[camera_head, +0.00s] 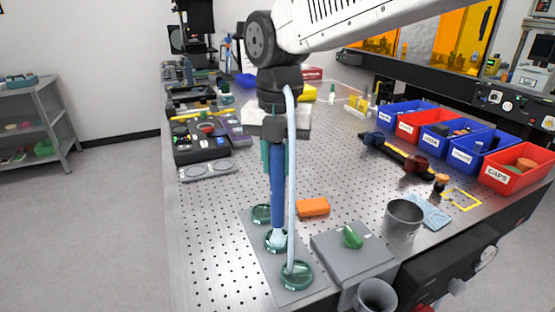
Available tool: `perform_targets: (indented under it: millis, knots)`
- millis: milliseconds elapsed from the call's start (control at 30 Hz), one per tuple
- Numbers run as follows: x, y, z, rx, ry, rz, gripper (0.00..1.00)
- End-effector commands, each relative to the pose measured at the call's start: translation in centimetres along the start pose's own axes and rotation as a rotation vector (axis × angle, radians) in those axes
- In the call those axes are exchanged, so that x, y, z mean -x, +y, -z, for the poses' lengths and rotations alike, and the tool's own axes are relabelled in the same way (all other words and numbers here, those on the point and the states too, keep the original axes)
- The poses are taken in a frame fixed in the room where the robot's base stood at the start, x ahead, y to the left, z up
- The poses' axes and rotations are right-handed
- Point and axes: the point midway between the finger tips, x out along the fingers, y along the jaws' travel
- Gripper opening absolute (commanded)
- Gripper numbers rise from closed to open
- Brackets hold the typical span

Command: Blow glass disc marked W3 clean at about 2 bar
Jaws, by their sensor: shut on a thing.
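My gripper (275,140) points down over the near part of the bench and is shut on an upright blue wand (278,195). A pale hose (292,180) runs from above, down along the wand's right side. The wand's pale lower tip is over or at the middle glass disc (277,241); I cannot tell if they touch. A far glass disc (261,213) and a near glass disc (296,276) lie in line with it on a grey plate (257,233). All look greenish and round. Their markings are too small to read, so I cannot tell which is W3.
A grey box (336,250) with a green knob (353,237) stands right of the plate, near an orange block (313,207) and a metal cup (403,220). Labelled bins, including a red one (530,170), line the right side. Perforated bench left of the plate is clear.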

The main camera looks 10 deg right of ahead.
Motion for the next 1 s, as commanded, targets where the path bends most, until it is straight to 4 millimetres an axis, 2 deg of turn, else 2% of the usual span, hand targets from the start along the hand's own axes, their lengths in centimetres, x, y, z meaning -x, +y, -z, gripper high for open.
perform_targets:
  millis: [367, 1000]
  knots:
    - [0.5, 0.0, 0.0, 0.000, -0.001, -0.001, 0.04]
    - [6.6, 0.0, 0.0, 0.000, -0.001, -0.001, 0.04]
